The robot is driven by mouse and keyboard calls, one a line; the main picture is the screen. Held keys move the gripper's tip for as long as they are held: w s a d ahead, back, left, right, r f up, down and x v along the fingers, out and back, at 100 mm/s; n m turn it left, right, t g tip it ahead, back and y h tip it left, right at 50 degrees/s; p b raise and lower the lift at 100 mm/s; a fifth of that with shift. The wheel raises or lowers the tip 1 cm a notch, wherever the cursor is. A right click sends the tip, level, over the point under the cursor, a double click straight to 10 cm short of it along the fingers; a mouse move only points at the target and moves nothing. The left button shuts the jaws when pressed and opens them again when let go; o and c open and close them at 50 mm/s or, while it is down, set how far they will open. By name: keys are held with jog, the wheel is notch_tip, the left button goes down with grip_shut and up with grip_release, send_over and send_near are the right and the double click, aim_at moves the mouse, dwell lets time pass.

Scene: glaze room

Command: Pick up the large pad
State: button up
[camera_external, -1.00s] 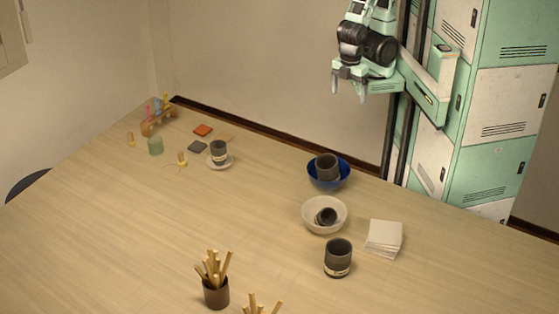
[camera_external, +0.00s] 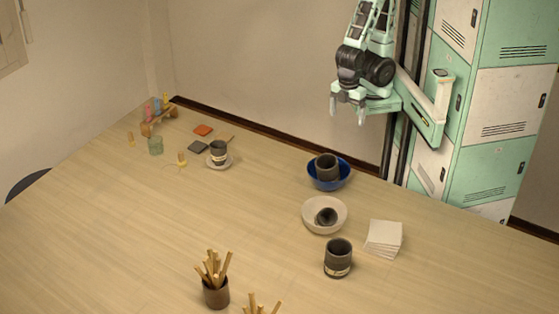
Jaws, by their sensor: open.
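A white square pad, or a stack of white sheets or tiles (camera_external: 384,238), lies on the table at the right, its layers slightly fanned. It is the largest flat square item in view.
Pots of wooden sticks stand in front. Table right of the pad is clear.

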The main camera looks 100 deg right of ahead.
dwell(0.3)
jog(key=c, duration=1.1)
jog(key=shift+c, duration=0.2)
